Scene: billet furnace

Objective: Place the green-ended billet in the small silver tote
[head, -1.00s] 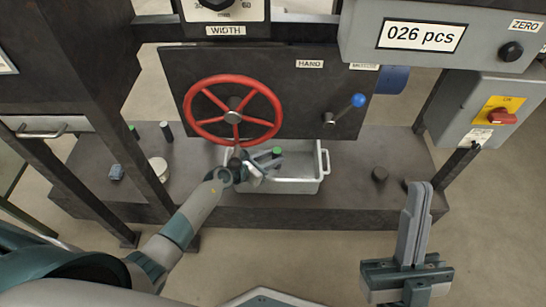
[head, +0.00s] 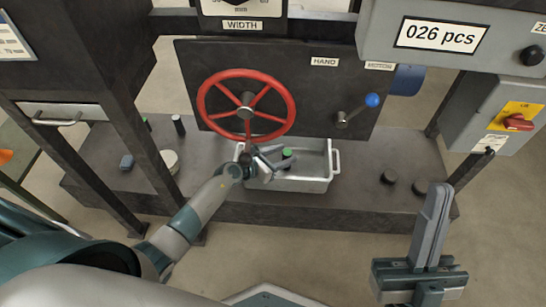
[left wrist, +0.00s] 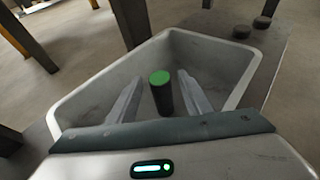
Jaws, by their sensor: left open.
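The green-ended billet (left wrist: 161,92) is a dark cylinder with its green end up. It stands roughly upright inside the small silver tote (left wrist: 88,97), between the two fingers of my left gripper (left wrist: 152,98). The fingers are open, with a gap on each side of the billet. The billet's foot is hard to see. My right gripper (head: 436,225) is empty, its fingers together, in front of the bench.
Dark short cylinders (head: 388,177) lie right on the bench. Another dark billet (head: 179,124), a blue-grey block (head: 127,161) and a white round thing (head: 170,160) are left.

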